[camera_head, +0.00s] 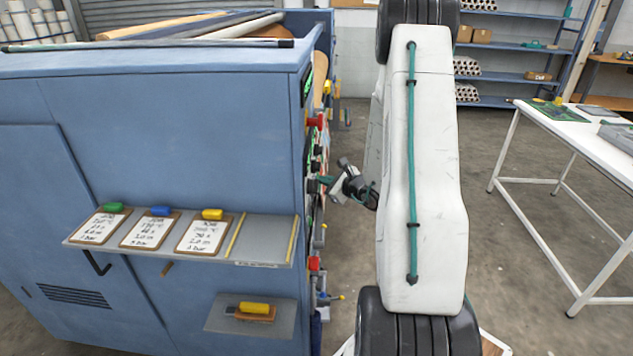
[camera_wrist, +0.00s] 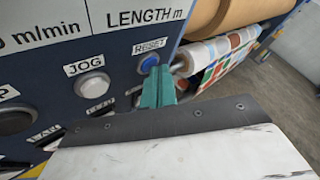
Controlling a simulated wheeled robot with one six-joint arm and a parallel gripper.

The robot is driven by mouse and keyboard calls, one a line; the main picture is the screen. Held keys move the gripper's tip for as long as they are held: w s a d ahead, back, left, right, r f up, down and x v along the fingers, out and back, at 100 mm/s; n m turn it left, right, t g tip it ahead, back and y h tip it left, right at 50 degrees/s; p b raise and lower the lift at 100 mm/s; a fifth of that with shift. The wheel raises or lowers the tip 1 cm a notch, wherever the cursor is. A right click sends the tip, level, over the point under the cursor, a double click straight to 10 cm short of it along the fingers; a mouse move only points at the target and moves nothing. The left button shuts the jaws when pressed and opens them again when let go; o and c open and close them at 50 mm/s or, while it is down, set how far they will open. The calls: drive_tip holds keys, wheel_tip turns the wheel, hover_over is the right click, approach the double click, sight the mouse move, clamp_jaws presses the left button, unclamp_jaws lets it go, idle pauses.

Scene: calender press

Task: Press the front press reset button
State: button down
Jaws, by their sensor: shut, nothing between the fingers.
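The blue round reset button (camera_wrist: 148,63) sits under a RESET label on the dark blue press panel in the wrist view. My gripper (camera_wrist: 159,72) shows there as teal fingers, shut and empty. Its tips overlap the lower right edge of the button in the picture; I cannot tell whether they touch it. In the head view my gripper (camera_head: 327,181) is at the right side of the blue press (camera_head: 200,110), close to its control panel. The button cannot be made out in the head view.
A white JOG button (camera_wrist: 93,86) and a dark button (camera_wrist: 14,121) lie left of the reset button. Rollers with printed sheet (camera_wrist: 215,55) are to its right. A shelf with clipboards (camera_head: 270,250) juts from the press.

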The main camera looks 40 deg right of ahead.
drive_tip(key=shift+s+d, duration=0.5)
drive_tip(key=shift+s, duration=0.1)
drive_tip(key=shift+s+d, duration=1.65)
drive_tip(key=shift+s, duration=0.25)
drive_tip(key=shift+a, duration=0.15)
